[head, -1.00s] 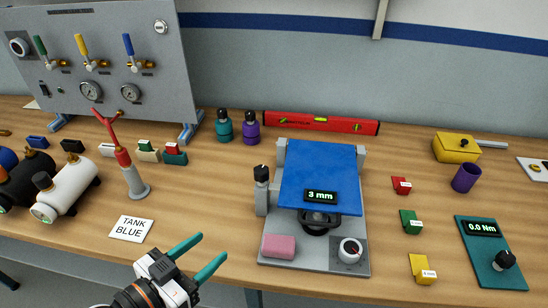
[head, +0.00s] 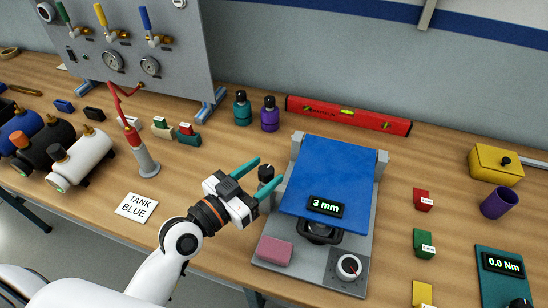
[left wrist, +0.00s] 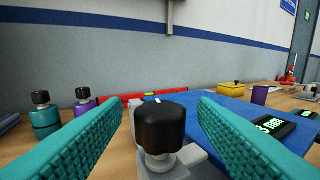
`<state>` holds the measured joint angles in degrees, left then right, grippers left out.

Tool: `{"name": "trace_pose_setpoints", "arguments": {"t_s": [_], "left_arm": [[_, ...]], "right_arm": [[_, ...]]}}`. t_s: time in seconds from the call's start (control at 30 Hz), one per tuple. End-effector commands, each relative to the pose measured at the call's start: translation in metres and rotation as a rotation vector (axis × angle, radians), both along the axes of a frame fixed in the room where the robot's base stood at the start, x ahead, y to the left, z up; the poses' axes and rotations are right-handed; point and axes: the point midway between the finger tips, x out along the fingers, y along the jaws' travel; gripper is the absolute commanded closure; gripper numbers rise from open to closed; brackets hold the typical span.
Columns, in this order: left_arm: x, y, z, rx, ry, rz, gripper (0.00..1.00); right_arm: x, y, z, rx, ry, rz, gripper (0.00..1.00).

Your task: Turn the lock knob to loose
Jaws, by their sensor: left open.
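A black knob (head: 266,172) with a white mark on its top stands on a grey post at the left side of the blue-plated rig (head: 326,183). In the left wrist view the black knob (left wrist: 160,130) is upright on a pale stem. My left gripper (head: 269,171) has teal fingers and is open. Its fingers reach to both sides of the knob; the left wrist view shows a gap on each side, and the knob is not gripped. The gripper's hand hides part of the knob's post in the head view. My right gripper is not in view.
A red level (head: 348,115) and teal and purple bottles (head: 270,114) stand behind. Small coloured blocks (head: 424,243) lie to the right.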

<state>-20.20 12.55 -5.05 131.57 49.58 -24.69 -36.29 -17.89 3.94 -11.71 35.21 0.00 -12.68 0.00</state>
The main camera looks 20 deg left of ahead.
Motion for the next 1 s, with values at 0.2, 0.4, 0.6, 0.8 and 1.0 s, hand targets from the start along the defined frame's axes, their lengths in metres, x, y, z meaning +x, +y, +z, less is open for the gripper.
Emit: {"name": "trace_pose_setpoints", "arguments": {"t_s": [0.2, 0.4, 0.6, 0.8, 1.0], "left_arm": [[0.026, -0.014, 0.001, 0.000, 0.000, 0.000, 0.47], [0.033, -0.018, 0.000, 0.001, 0.000, -0.001, 0.47], [0.033, -0.018, -0.001, 0.001, 0.000, -0.001, 0.47], [0.033, -0.018, -0.001, 0.001, 0.000, -0.001, 0.78], [0.033, -0.018, 0.001, -0.001, 0.003, 0.012, 0.91]], "right_arm": [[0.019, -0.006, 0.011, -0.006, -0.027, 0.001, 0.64], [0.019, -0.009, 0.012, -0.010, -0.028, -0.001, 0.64], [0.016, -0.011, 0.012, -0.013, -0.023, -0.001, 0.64], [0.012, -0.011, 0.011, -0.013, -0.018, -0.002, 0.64], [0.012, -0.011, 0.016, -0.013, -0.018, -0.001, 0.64]]}}
